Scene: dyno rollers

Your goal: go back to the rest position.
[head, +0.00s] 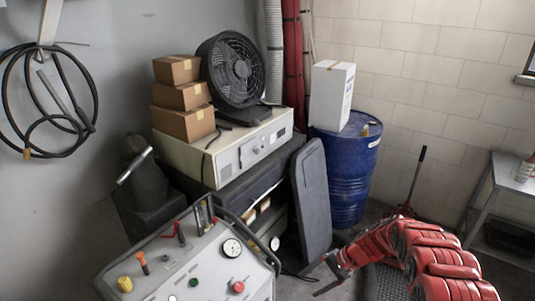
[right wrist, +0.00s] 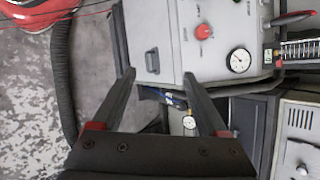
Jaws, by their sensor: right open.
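My right gripper (head: 320,276) is at the end of the red arm in the lower right of the head view. It is to the right of the grey control console (head: 198,262) and in front of the dark upright panel (head: 313,200). In the right wrist view the two dark fingers of the right gripper (right wrist: 160,75) stand apart with nothing held between them. The console (right wrist: 151,25) lies beyond the fingertips there, with a red knob and a round gauge. My left gripper does not show in either view.
A blue drum (head: 350,175) carrying a white box (head: 332,95) stands behind the panel. A beige unit (head: 228,155) bears cardboard boxes (head: 186,125) and a black fan (head: 236,70). A metal table (head: 510,180) stands at the right. A black hose (right wrist: 62,75) runs beside the gripper.

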